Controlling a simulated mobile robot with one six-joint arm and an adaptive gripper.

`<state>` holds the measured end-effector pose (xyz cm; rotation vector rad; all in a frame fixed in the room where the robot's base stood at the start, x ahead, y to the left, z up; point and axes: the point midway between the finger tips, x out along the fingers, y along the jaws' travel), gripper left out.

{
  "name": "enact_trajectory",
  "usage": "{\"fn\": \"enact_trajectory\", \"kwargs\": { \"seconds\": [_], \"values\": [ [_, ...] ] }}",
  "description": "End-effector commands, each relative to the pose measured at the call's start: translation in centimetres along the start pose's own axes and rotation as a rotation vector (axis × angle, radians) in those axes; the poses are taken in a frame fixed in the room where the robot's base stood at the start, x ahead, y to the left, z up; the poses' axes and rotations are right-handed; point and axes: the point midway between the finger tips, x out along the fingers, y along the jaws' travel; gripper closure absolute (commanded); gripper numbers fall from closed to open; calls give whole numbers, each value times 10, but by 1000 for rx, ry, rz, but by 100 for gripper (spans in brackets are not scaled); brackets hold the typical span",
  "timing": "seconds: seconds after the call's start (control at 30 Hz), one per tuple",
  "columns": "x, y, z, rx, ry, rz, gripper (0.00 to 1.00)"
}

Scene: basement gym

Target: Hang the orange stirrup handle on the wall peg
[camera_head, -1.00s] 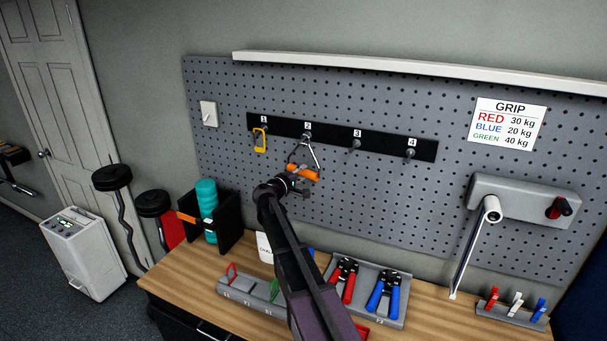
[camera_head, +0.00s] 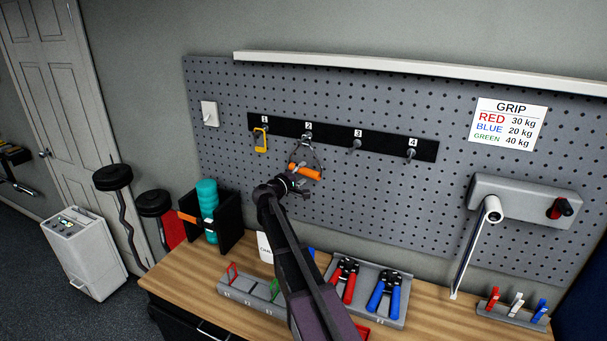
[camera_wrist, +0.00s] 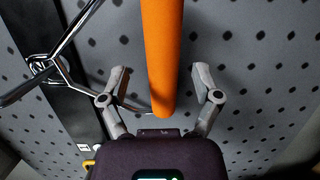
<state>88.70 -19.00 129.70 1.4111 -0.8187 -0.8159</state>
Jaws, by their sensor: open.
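The orange stirrup handle (camera_head: 305,171) is below the peg numbered 2 (camera_head: 308,137) on the black peg strip. Its metal frame reaches up to that peg. In the wrist view the metal frame meets the peg (camera_wrist: 42,68), and the handle's orange grip (camera_wrist: 162,55) crosses the picture from the top to the middle. My gripper (camera_wrist: 161,74) is open, with one finger on each side of the orange grip and visible gaps beside it. In the head view my gripper (camera_head: 297,182) is just below and left of the grip, partly hidden by my wrist.
A yellow handle (camera_head: 260,141) hangs on peg 1. Pegs 3 (camera_head: 356,145) and 4 (camera_head: 411,154) are bare. Below, the wooden bench (camera_head: 190,268) holds a tray of red and blue hand grippers (camera_head: 385,292). A grey device (camera_head: 525,200) is mounted at right.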

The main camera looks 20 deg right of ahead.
Motion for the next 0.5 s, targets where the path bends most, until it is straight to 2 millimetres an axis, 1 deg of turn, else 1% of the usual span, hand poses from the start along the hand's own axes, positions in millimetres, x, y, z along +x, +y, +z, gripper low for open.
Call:
{"fn": "enact_trajectory", "kwargs": {
  "seconds": [0.17, 0.27, 0.5],
  "values": [
    [-15, 0, 0, 0, 3, 0, 19],
    [-28, 0, 1, 0, 2, 0, 19],
    [-66, 0, 1, 0, 3, 0, 19]
  ]
}}
